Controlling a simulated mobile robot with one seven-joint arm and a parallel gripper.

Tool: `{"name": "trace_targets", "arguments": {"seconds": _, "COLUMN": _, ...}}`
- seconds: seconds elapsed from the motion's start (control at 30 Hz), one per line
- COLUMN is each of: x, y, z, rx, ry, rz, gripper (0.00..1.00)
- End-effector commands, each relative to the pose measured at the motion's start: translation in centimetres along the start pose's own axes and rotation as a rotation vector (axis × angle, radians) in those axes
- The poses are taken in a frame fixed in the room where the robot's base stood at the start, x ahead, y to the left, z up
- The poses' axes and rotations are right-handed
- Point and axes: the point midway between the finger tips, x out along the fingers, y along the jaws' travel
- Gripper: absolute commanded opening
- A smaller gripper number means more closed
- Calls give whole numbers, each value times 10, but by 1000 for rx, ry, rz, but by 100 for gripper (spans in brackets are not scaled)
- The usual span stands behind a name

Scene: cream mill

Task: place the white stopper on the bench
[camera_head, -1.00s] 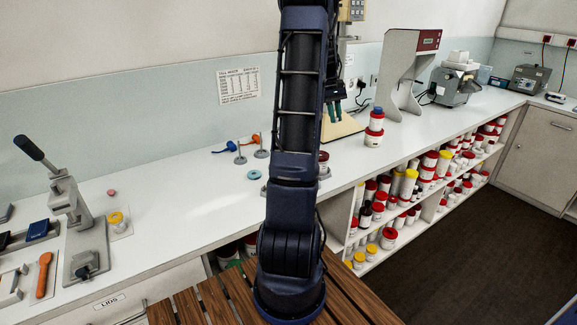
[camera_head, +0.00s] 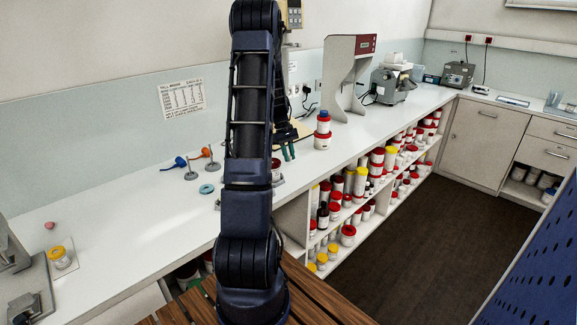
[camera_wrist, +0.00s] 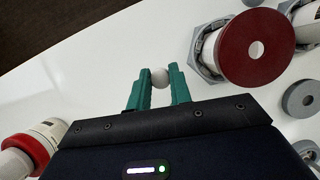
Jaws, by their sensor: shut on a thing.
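My gripper (camera_head: 288,152) has green fingers and hangs over the white bench (camera_head: 130,235) in the head view, partly behind my arm. In the wrist view my gripper (camera_wrist: 160,90) is shut on the white stopper (camera_wrist: 160,77), a small round white thing between the fingertips. The bench (camera_wrist: 100,75) shows below it and looks bare around the fingertips. I cannot tell from these views how far the stopper is above the bench. The stopper cannot be made out in the head view.
A dark red disc-topped piece (camera_wrist: 250,48) and a grey ring (camera_wrist: 302,98) lie right in the wrist view; a red-lidded jar (camera_wrist: 22,150) is lower left. A blue ring (camera_head: 206,189) lies left of my arm. Open bench lies further left.

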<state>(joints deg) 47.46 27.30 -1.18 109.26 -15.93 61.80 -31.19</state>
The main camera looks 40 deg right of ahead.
Motion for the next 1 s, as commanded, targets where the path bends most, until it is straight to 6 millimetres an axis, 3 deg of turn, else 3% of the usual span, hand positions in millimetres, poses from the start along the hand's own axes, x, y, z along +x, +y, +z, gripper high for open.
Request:
{"name": "trace_targets", "arguments": {"seconds": 0.27, "x": 16, "y": 0, "z": -7, "rx": 0, "ry": 0, "rz": 0, "gripper": 0}}
{"name": "trace_targets", "arguments": {"seconds": 0.53, "x": 46, "y": 0, "z": -20, "rx": 0, "ry": 1, "rz": 0, "gripper": 0}}
{"name": "trace_targets", "arguments": {"seconds": 0.93, "x": 50, "y": 0, "z": -22, "rx": 0, "ry": 1, "rz": 1, "gripper": 0}}
{"name": "trace_targets", "arguments": {"seconds": 0.97, "x": 50, "y": 0, "z": -21, "rx": 0, "ry": 1, "rz": 1, "gripper": 24}}
{"name": "trace_targets", "arguments": {"seconds": 1.0, "x": 50, "y": 0, "z": -21, "rx": 0, "ry": 1, "rz": 1, "gripper": 32}}
